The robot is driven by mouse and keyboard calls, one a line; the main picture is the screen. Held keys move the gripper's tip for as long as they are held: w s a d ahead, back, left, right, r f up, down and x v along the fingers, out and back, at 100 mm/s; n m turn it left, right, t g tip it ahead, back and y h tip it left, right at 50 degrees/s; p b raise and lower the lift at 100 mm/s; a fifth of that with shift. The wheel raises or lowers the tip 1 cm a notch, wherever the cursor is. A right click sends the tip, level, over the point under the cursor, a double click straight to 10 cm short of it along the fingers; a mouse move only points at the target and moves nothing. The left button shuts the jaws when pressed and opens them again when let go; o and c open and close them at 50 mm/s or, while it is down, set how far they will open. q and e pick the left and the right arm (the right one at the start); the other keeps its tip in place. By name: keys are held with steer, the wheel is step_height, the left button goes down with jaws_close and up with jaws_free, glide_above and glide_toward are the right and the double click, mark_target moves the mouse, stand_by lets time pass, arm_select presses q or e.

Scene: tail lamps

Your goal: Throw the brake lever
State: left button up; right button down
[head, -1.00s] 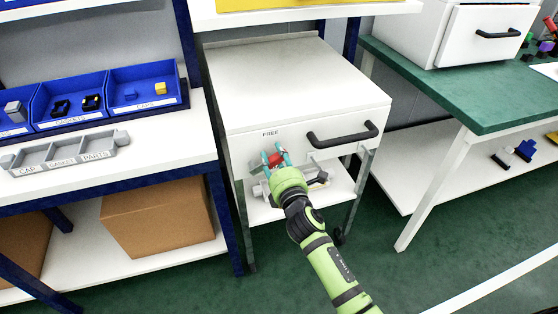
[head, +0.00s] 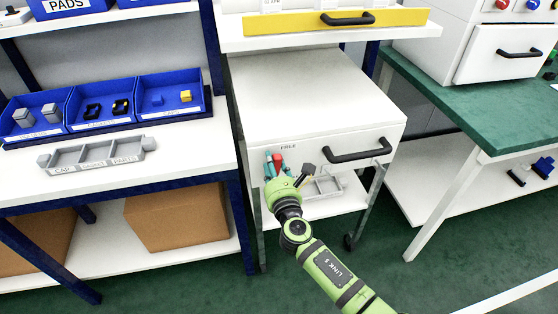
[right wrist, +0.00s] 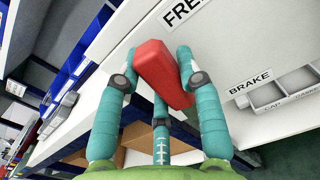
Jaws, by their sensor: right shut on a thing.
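The red brake lever (head: 278,161) is on the front of the white cart (head: 318,95), at its left, below the FREE label (head: 288,147). In the right wrist view the lever (right wrist: 158,68) lies between the teal fingers of my right gripper (right wrist: 157,72), which is shut on it. The lever's red end is near the FREE label (right wrist: 183,10), and the BRAKE label (right wrist: 250,82) is farther to the right and lower. The fingers and green palm of my right gripper (head: 274,162) cover part of the lever in the head view. My left gripper is not in view.
A black drawer handle (head: 357,150) sticks out right of the lever. A grey tray (head: 325,187) is on the cart's lower shelf. A blue-legged bench with a compartment tray (head: 98,154) stands left, a green table (head: 480,115) right. Green floor is open in front.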

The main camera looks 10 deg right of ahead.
steer(key=shift+a+r+n, duration=0.2)
steer(key=shift+a+n, duration=0.05)
steer(key=shift+n, duration=0.15)
steer(key=shift+a, duration=0.1)
steer(key=shift+a+n+p, duration=0.1)
steer(key=shift+n+p, duration=0.25)
steer(key=shift+n, duration=0.05)
steer(key=shift+a+f, duration=0.1)
steer(key=shift+a, duration=0.05)
steer(key=shift+n, duration=0.3)
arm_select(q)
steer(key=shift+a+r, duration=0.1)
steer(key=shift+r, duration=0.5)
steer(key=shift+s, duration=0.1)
arm_select(e)
steer(key=c, duration=0.8)
jaws_free()
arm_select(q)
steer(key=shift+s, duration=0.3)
arm_select(e)
steer(key=shift+a+f, duration=0.1)
